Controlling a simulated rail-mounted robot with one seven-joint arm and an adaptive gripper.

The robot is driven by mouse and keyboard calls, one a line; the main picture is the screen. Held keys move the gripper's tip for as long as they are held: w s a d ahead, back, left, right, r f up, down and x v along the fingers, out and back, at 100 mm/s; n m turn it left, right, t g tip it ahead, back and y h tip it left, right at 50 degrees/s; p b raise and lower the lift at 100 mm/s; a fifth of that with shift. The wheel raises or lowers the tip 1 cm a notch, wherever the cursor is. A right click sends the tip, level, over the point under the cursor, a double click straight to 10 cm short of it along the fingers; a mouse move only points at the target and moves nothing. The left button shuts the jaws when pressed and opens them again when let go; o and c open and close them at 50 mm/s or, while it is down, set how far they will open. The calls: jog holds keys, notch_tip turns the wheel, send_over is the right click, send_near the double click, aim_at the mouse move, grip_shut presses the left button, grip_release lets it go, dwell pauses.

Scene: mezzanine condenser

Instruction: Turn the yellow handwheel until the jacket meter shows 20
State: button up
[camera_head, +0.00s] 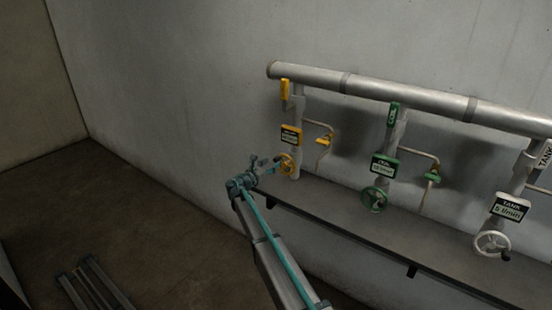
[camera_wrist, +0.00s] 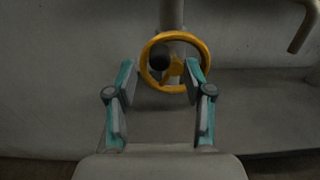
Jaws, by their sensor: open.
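The yellow handwheel (camera_head: 286,163) sits low on the leftmost vertical pipe. In the wrist view the handwheel (camera_wrist: 206,54) lies straight ahead, with a dark round knob (camera_wrist: 160,62) at its left side. My gripper (camera_head: 269,162) is just left of the wheel in the head view. In the wrist view my gripper (camera_wrist: 160,72) is open, its two teal-and-grey fingers apart at the lower left and lower right of the wheel. Whether they touch the rim I cannot tell. The yellow-framed jacket meter (camera_head: 291,136) is above the wheel; its reading is too small to read.
A green handwheel (camera_head: 374,199) with a green meter (camera_head: 384,167) and a white handwheel (camera_head: 492,243) with a tank meter (camera_head: 510,208) stand to the right. A yellow lever valve (camera_head: 325,140) is close by. A grey shelf (camera_head: 345,217) runs beneath; open floor lies left.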

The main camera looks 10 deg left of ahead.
aim_at(275, 161)
jog(key=shift+p+x, duration=0.65)
jog(key=shift+x, duration=1.75)
grip_shut()
